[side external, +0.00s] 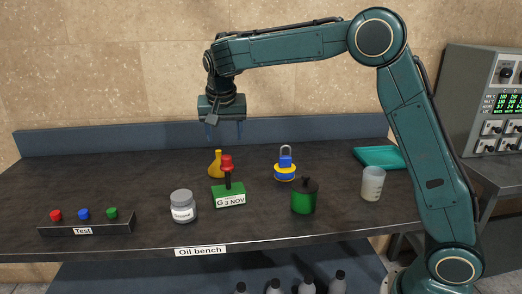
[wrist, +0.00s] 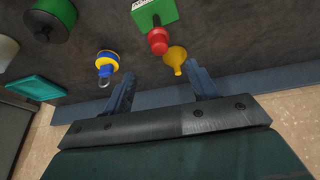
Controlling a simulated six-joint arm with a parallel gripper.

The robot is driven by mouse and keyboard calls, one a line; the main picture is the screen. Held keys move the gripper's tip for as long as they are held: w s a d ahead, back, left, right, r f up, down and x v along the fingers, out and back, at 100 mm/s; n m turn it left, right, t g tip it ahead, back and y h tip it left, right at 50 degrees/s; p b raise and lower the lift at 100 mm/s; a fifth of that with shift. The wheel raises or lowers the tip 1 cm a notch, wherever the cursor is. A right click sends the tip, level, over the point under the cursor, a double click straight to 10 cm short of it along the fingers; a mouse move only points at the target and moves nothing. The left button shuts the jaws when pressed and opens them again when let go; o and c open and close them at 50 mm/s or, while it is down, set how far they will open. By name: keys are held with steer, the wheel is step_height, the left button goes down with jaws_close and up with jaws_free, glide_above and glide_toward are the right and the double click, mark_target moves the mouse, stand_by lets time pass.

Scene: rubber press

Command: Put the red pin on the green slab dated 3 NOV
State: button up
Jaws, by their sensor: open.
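The green slab (side external: 229,200) carries a label reading "G 3 NOV" and sits mid-bench; part of it shows at the top of the wrist view (wrist: 166,12). The red pin (side external: 227,163), with a round red head and a dark stem, stands upright at the slab and appears to be on it. Its head also shows in the wrist view (wrist: 158,38). The slab's top around the stem is too small to make out. My gripper (side external: 226,137) is open and empty, raised above and behind the pin. Its fingers show apart in the wrist view (wrist: 160,76).
A yellow flask (side external: 215,168) stands close behind the pin. A blue padlock on a yellow base (side external: 285,170), a green pot (side external: 304,201), a beaker (side external: 372,185) and a teal tray (side external: 378,157) are to the right. A white jar (side external: 183,206) and Test box (side external: 86,229) are left.

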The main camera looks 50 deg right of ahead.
steer(key=shift+s, duration=0.1)
steer(key=s+r+n+t+y, duration=0.1)
steer(key=s+r+n, duration=0.2)
steer(key=s, duration=1)
steer(key=s+r+n+t+y, duration=0.1)
steer(key=s+r+n, duration=0.2)
steer(key=s, duration=1)
steer(key=s+a+f+n+y, duration=0.1)
steer(key=s+f+n, duration=0.2)
steer(key=s, duration=0.6)
steer(key=shift+s+a+f, duration=0.2)
steer(key=shift+s+f, duration=0.2)
steer(key=shift+f, duration=0.5)
